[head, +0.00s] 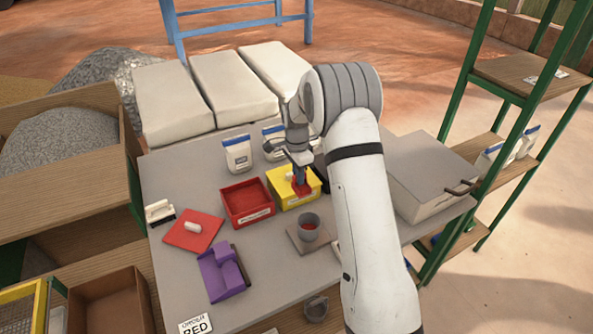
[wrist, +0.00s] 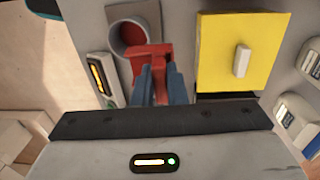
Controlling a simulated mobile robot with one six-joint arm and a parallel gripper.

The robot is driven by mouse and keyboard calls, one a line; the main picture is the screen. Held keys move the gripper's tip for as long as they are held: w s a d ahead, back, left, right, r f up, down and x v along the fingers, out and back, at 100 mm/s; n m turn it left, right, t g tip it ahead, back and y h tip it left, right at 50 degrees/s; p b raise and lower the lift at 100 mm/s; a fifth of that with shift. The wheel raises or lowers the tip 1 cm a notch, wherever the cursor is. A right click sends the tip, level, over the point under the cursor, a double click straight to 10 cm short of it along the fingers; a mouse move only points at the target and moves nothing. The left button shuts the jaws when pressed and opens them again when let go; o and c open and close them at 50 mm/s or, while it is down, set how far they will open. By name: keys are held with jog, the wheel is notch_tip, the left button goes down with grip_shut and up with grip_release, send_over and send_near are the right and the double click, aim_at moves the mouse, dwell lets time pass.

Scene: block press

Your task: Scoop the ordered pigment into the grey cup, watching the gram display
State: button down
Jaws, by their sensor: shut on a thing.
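The grey cup (head: 309,233) stands upright on a small brown plate, with red inside; its dark red interior shows in the wrist view (wrist: 128,36). My gripper (head: 300,176) is shut on a red scoop (head: 302,190), in front of the yellow box (head: 285,203). In the wrist view the scoop (wrist: 149,58) sits between the blue fingers (wrist: 161,82) and overlaps the cup's near rim; whether they touch is unclear. The red bin (head: 247,202) is open with red pigment inside. The order card (head: 196,325) reads RED. A lit display (wrist: 100,77) is beside the cup; no grams are legible.
The yellow box has a lid (wrist: 218,50) with a white handle. A red lid (head: 184,237) lies left of the red bin. White bags (head: 237,155) stand behind; a grey case (head: 425,165) is right of my arm.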

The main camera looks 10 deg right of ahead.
aim_at(304, 195)
jog(key=shift+s+d+f+b, duration=0.15)
jog(key=shift+s+f+b, duration=0.25)
jog(key=shift+f, duration=0.6)
jog(key=shift+s+d+f+b, duration=0.15)
jog(key=shift+s+f, duration=0.3)
jog(key=shift+f, duration=0.5)
jog(key=shift+s+f+t+b, duration=0.25)
jog(key=shift+t+b, duration=0.15)
jog(key=shift+b, duration=0.1)
jog(key=shift+s+d+t+b, duration=0.15)
jog(key=shift+s+t+b, duration=0.3)
jog(key=shift+b, duration=0.55)
jog(key=shift+s+t+y+b, duration=0.1)
jog(key=shift+t+y+b, duration=0.25)
jog(key=shift+b, duration=0.15)
jog(key=shift+s, duration=0.15)
jog(key=shift+s+d+r+t+b, duration=0.1)
jog(key=shift+t+b, duration=0.2)
jog(key=shift+b, duration=0.45)
jog(key=b, duration=0.3)
jog(key=s+t+b, duration=0.1)
jog(key=b, duration=0.2)
jog(key=shift+s+d+t+y, duration=0.25)
jog(key=shift+t+y, duration=0.05)
jog(key=shift+y, duration=0.05)
